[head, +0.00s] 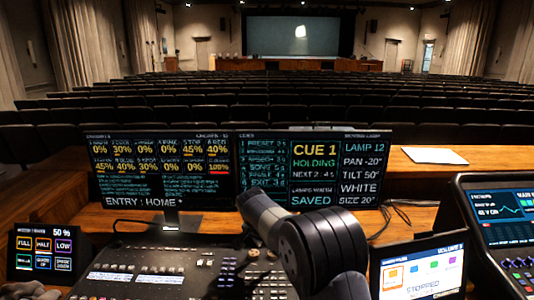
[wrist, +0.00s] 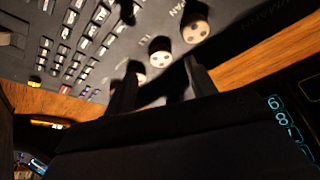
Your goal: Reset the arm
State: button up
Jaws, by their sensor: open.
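My gripper (wrist: 160,68) shows in the wrist view as two dark fingers set apart, with no object held between them. Its fingers point toward the dark mixing desk (wrist: 112,50), near a group of round pale knobs (wrist: 160,58). I cannot tell the exact gap between fingertips and desk. In the head view my arm reaches forward over the mixing desk (head: 130,262) at the lower middle. My gripper is hidden there behind my arm.
Two wide monitors (head: 165,205) stand behind the desk. A small touch panel (head: 45,255) is at left, a tablet (head: 420,268) right of my arm, and a larger console (head: 500,225) at far right. A white sheet (head: 435,155) lies on the wooden top. Seat rows lie beyond.

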jog(key=x, duration=0.5)
jog(key=shift+p, duration=0.3)
jog(key=shift+r, duration=0.1)
